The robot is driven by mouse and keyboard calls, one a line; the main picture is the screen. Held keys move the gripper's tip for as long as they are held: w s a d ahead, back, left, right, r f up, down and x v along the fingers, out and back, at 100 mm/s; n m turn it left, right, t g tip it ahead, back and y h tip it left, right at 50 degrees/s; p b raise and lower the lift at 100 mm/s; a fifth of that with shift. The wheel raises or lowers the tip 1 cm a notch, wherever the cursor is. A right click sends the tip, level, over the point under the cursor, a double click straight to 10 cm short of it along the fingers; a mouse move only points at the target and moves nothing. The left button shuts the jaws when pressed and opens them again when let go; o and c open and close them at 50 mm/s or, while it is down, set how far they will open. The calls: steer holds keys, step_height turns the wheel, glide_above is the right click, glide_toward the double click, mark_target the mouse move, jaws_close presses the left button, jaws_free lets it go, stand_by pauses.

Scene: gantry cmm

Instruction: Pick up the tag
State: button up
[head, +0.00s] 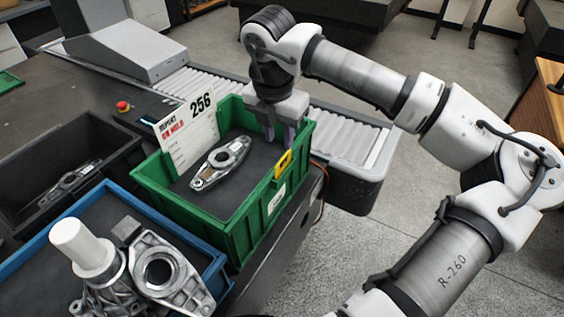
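A white card tag (188,133) printed "256" and red lettering stands tilted against the far left side of a green bin (225,228). A small yellow tag-like piece (283,164) is on the bin's right wall. My gripper (279,138) points down over the bin's far right corner, right of the white card and just above and behind the yellow piece. Its two fingers are apart, with nothing visible between them. I cannot tell whether the fingertips touch the bin wall.
A metal link part (222,162) lies in the green bin. A black bin (62,165) with another part stands to the left. A blue-rimmed tray (150,212) with castings and a white cylinder (82,248) is in front. A roller conveyor (345,138) runs behind; a red button (123,106) is nearby.

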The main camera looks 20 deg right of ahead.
mark_target(283, 158)
step_height(283, 158, down, 2)
steer(key=shift+w+d+f, duration=0.1)
steer(key=shift+w+f, duration=0.05)
steer(key=shift+w+d+f+p, duration=0.15)
steer(key=shift+f+p, duration=0.3)
steer(key=shift+f, duration=0.4)
steer(key=shift+w+d+f+p, duration=0.15)
steer(key=shift+f+p, duration=0.35)
steer(key=shift+f, duration=0.35)
steer(key=shift+w+d+f+p, duration=0.15)
steer(key=shift+f+p, duration=0.3)
steer(key=shift+f, duration=0.4)
jaws_close()
